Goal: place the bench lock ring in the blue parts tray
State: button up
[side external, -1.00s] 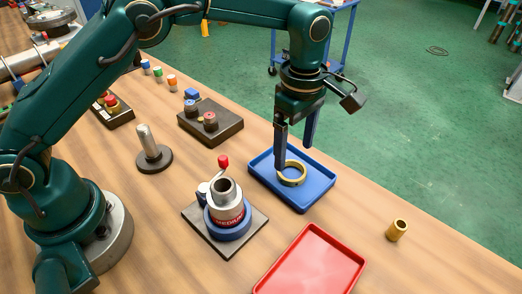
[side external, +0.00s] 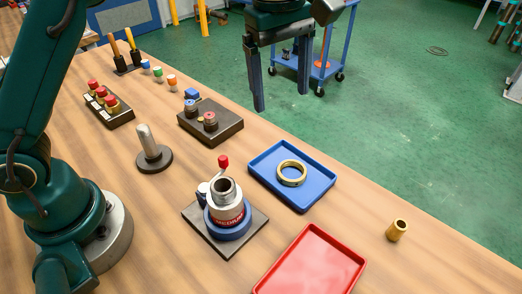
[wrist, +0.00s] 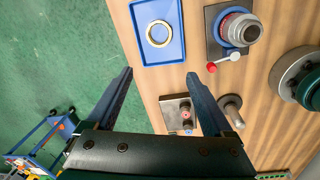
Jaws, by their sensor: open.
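The brass-coloured lock ring (side external: 292,179) lies flat inside the blue parts tray (side external: 262,184), apart from my gripper. In the wrist view the ring (wrist: 149,35) also shows within the blue tray (wrist: 177,53). My gripper (side external: 281,102) is open and empty, raised well above and behind the tray in the side view. Its two dark fingers (wrist: 158,82) are spread wide in the wrist view with nothing between them.
A vise (side external: 228,215) with a red-tipped lever stands left of the blue tray. A red tray (side external: 312,265) lies in front, and a brass sleeve (side external: 397,231) stands to the right. A dark fixture block (side external: 222,128) and a post on a round base (side external: 150,157) stand further left.

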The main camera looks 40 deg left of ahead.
jog(key=s+a+r+m+t, duration=0.2)
jog(key=s+a+r+m, duration=0.2)
jog(key=s+a+m, duration=0.3)
jog(key=s+a+f+m+t, duration=0.2)
jog(key=s+f+m, duration=0.3)
jog(key=s, duration=0.5)
jog(key=shift+s+a+f+m+t, duration=0.2)
jog(key=shift+a+f+m+t, duration=0.15)
jog(key=shift+m, duration=0.75)
